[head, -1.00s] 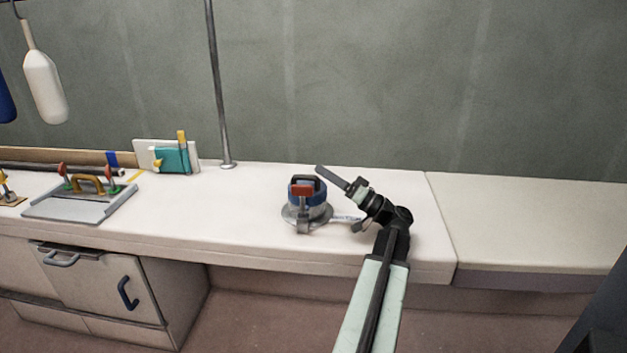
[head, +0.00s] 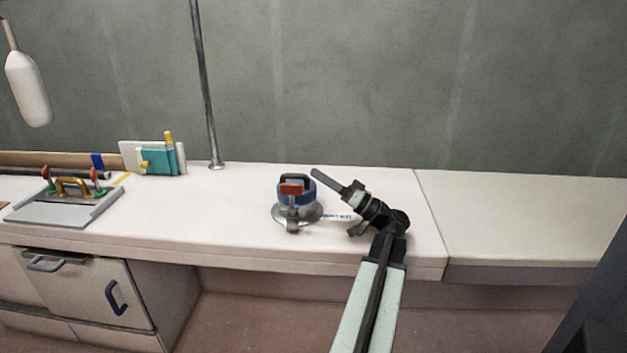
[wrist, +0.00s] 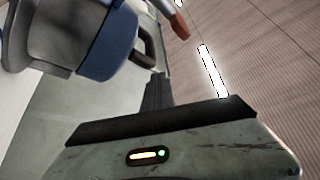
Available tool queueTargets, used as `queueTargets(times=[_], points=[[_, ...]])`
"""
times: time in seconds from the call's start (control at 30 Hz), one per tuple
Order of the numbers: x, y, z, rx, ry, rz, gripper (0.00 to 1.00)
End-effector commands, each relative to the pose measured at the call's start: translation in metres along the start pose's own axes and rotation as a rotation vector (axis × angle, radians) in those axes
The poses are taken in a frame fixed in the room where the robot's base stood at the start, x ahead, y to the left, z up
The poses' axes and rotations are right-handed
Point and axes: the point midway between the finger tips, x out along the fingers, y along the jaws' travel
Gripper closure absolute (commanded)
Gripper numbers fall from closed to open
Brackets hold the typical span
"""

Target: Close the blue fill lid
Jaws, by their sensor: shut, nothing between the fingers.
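The blue fill lid (head: 284,192) sits on top of a round grey filler fitting (head: 312,214) on the white counter. It has a dark loop handle, and a red-tipped lever (head: 291,189) stands at its front. My gripper (head: 314,172) is shut and empty, just right of and above the lid, pointing up and left. In the wrist view the lid (wrist: 107,45) is at upper left, with the handle (wrist: 146,47) beyond it and the red lever tip (wrist: 179,25) to the right. My shut fingers (wrist: 157,90) appear apart from the handle. I cannot tell whether the lid is fully seated.
A label (head: 340,217) lies right of the fitting. A metal pole (head: 206,100) rises behind to the left. A grey plate with a yellow handle (head: 70,205) and a teal block (head: 165,160) are further left. The counter at right (head: 520,220) is clear.

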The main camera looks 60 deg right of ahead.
Motion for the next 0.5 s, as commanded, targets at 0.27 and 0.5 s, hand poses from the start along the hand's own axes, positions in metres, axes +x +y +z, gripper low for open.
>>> queueTargets(times=[0.27,0.5], points=[[-0.066,-0.016,-0.024,-0.002,0.004,0.004,1.0],[-0.105,-0.028,-0.039,0.0,0.003,0.002,1.0]])
